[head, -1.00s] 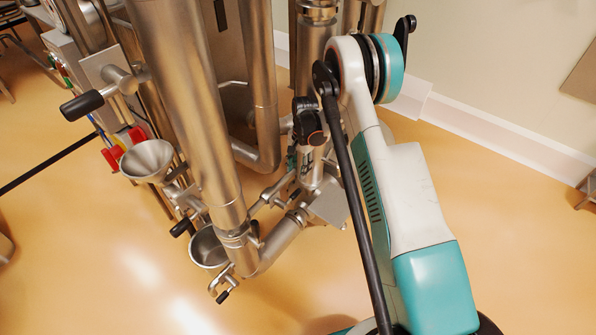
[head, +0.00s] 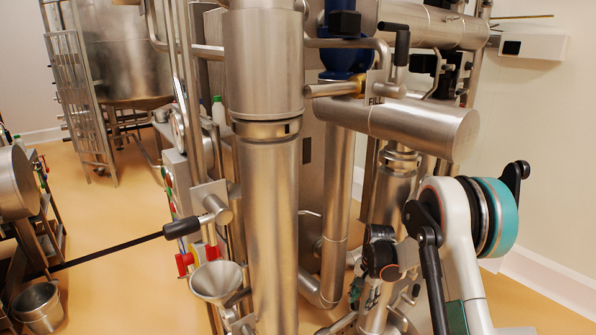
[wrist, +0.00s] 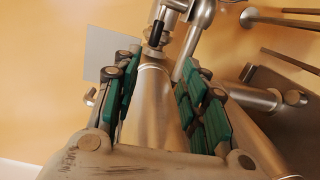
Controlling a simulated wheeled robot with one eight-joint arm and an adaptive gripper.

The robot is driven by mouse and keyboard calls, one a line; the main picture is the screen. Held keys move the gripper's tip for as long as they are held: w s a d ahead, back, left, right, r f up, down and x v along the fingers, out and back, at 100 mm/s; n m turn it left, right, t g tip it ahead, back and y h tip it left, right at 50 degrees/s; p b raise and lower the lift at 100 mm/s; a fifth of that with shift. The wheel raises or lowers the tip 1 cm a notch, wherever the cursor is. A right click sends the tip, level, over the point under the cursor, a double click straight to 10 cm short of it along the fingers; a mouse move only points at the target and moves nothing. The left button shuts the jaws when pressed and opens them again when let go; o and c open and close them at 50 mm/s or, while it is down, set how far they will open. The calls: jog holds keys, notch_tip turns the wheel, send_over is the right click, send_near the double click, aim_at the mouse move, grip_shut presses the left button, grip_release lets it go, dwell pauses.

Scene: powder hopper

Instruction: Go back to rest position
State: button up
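My gripper (wrist: 158,100) shows in the wrist view with its two green-padded fingers spread apart. A steel pipe (wrist: 150,110) runs lengthwise in the gap between the fingers, behind them. I see no object clamped in the fingers, and I cannot tell how far the pipe is from them. In the head view my arm (head: 460,230) stands at the lower right, with its wrist part (head: 380,255) in front of the steel pipework. The fingertips are hidden in the head view.
A steel column (head: 265,180) stands close to the left of my arm. A black-handled lever (head: 183,228) and a steel funnel (head: 217,281) stick out near it. A horizontal steel cylinder (head: 400,125) hangs above my arm. Open floor (head: 110,230) lies to the left.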

jog(key=s+r+n+t, duration=0.1)
jog(key=s+r, duration=0.3)
jog(key=r, duration=0.4)
jog(key=s+a+r+n+t, duration=0.15)
jog(key=s+r, duration=0.25)
jog(key=r, duration=0.5)
jog(key=s+r+n+t, duration=0.15)
jog(key=s+r, duration=0.25)
jog(key=r, duration=0.4)
jog(key=s+r+n+t, duration=0.1)
jog(key=s+r+n, duration=0.2)
jog(key=s, duration=0.8)
jog(key=s+r+n+t+h, duration=0.1)
jog(key=s+r+n+t, duration=0.1)
jog(key=s, duration=0.9)
jog(key=shift+s+r+n, duration=0.2)
jog(key=shift+r+n, duration=0.2)
jog(key=shift+r, duration=0.2)
jog(key=shift+a, duration=0.1)
